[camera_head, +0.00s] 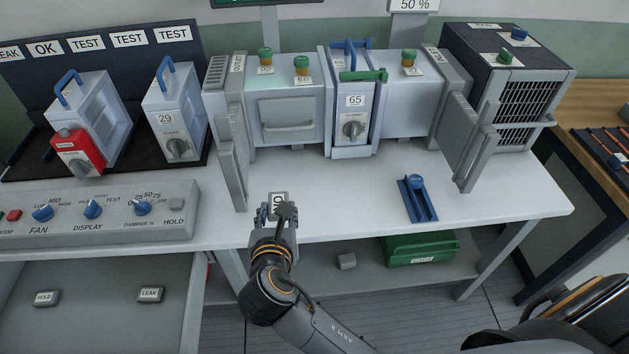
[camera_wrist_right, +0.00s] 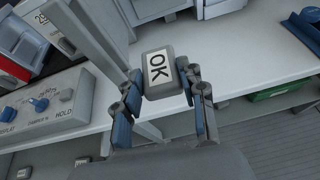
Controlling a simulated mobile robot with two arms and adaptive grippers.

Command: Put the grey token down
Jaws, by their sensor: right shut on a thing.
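A grey token (camera_head: 279,199) with a white OK label is held in my right gripper (camera_head: 276,211), near the front edge of the white table (camera_head: 345,204). The right wrist view shows the token (camera_wrist_right: 160,72) between the two fingers of the gripper (camera_wrist_right: 164,86), its label facing up. I cannot tell whether the token touches the tabletop. My left gripper is not in view. Two more grey tokens, marked HOLD (camera_head: 46,298) and LEAK (camera_head: 150,294), lie apart in the grey tray or drawer at the lower left.
A control panel (camera_head: 100,210) with blue knobs stands left of my gripper. An upright grey door (camera_head: 235,160) is just behind it. A blue holder (camera_head: 416,198) lies on the table to the right. A green box (camera_head: 420,249) and a small grey block (camera_head: 346,261) are on the lower shelf.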

